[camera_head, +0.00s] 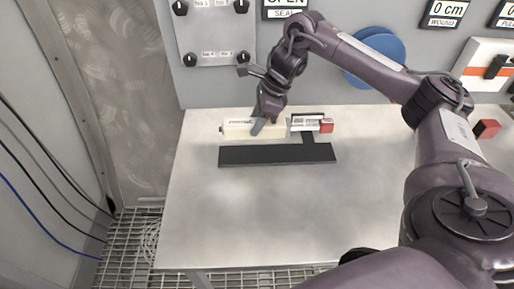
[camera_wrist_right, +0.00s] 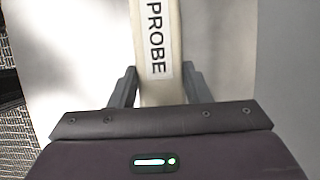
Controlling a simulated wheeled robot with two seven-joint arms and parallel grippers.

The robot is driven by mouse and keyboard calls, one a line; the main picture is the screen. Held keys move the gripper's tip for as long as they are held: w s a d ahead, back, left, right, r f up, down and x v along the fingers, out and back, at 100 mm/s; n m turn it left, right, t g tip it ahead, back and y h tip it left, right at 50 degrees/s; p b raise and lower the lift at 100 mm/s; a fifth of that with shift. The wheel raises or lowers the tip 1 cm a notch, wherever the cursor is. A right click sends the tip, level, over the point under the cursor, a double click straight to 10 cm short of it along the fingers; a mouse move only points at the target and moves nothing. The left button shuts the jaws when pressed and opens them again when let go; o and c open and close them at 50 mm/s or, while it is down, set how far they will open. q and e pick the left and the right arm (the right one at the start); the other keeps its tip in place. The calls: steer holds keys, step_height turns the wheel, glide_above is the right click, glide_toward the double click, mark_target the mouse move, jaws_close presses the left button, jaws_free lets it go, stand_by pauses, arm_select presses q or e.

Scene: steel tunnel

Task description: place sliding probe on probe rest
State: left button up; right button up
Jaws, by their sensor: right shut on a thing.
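The sliding probe (camera_head: 238,130) is a long cream bar near the back left of the steel table. In the right wrist view the cream bar (camera_wrist_right: 157,88) shows a PROBE label and runs between the two fingers. My right gripper (camera_head: 262,124) points down and is shut on the bar. A long black bar (camera_head: 277,155) lies just in front, with a dark stem reaching back from it; I cannot tell for sure whether this is the probe rest. I cannot tell whether the probe touches the table. My left gripper is not in view.
A white labelled block with a red end (camera_head: 326,126) sits right of the probe. A grey knob panel (camera_head: 215,35) and a blue disc (camera_head: 380,55) are on the back wall. Another red block (camera_head: 487,129) is at the right. The table's front (camera_head: 270,225) is clear.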

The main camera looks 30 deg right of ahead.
step_height(320, 180, down, 4)
steer(key=shift+r+p, duration=0.2)
steer(key=shift+p, duration=0.3)
step_height(320, 180, down, 4)
steer(key=shift+f+p, duration=0.1)
steer(key=shift+p, duration=0.3)
steer(key=shift+f, duration=0.2)
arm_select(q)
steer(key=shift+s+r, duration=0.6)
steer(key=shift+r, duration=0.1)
arm_select(e)
steer(key=shift+f, duration=0.15)
steer(key=o, duration=1.3)
steer(key=shift+c, duration=0.2)
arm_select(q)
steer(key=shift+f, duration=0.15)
